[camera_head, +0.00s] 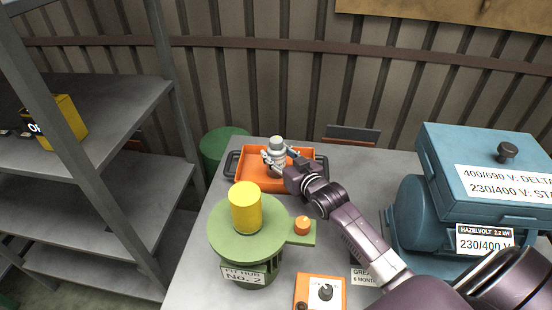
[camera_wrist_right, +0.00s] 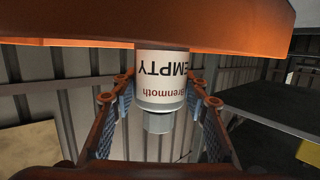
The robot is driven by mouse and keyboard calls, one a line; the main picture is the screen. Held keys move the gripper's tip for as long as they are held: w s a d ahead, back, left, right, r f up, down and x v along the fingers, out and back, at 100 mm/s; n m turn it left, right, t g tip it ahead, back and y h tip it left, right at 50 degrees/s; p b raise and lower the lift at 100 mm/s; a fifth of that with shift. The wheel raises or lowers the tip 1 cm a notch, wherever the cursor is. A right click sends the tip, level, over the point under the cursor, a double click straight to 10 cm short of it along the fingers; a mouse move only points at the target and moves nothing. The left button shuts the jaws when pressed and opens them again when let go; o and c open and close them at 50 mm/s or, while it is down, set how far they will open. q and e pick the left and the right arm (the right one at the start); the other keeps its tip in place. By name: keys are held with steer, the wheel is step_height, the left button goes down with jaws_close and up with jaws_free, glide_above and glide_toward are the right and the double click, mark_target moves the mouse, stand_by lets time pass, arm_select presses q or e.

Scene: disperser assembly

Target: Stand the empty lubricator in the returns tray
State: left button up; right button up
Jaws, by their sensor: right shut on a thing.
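The empty lubricator (camera_head: 277,146) is a small pale grey cylinder with a narrower top, upright at the orange returns tray (camera_head: 248,183) in the head view. In the right wrist view its white label (camera_wrist_right: 162,68) reads "EMPTY" upside down, and a grey hexagonal end (camera_wrist_right: 158,123) points down in the picture. My right gripper (camera_head: 276,163) is shut on the lubricator, one finger on each side. The tray wall (camera_wrist_right: 100,24) hides the lubricator's other end in the wrist view, so I cannot tell if it touches the tray floor. My left gripper is not in view.
A green stand (camera_head: 236,235) with a yellow cylinder (camera_head: 246,208) is in front of the tray. A blue motor (camera_head: 480,190) fills the table's right side. An orange box with a dial (camera_head: 308,291) lies at the front. Grey shelves (camera_head: 110,170) stand left.

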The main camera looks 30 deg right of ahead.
steer(key=o, duration=1.3)
steer(key=shift+o, duration=0.2)
steer(key=shift+s, duration=0.4)
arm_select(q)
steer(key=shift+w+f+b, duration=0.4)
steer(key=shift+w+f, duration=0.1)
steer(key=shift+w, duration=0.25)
arm_select(e)
steer(key=s+r, duration=0.2)
steer(key=s, duration=0.9)
steer(key=shift+r, duration=0.25)
steer(key=shift+f, duration=0.1)
